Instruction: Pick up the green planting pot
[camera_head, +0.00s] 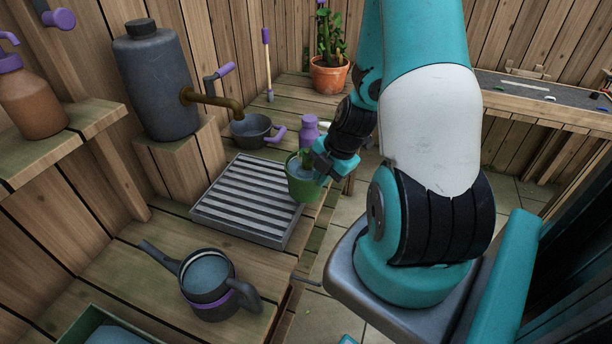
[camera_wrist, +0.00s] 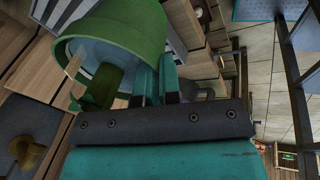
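The green planting pot (camera_head: 304,187) is at the right edge of the slatted metal tray (camera_head: 238,232). It looks roughly upright; whether it rests on anything is not clear. Bluish contents and a green piece show inside it. In the wrist view the pot (camera_wrist: 85,22) fills the upper left, with its rim at the fingers. My gripper (camera_head: 322,166) is at the pot's right side. In the wrist view my gripper (camera_wrist: 158,82) has its fingers close together, one inside the pot and one outside, with the wall between them. The fingertips are partly hidden.
A purple bottle (camera_head: 309,130) stands just behind the pot. A dark pan (camera_head: 252,131) sits under the spout of a grey tank (camera_head: 160,85). A dark watering pot (camera_head: 210,283) stands in front. A potted plant (camera_head: 329,76) is at the back.

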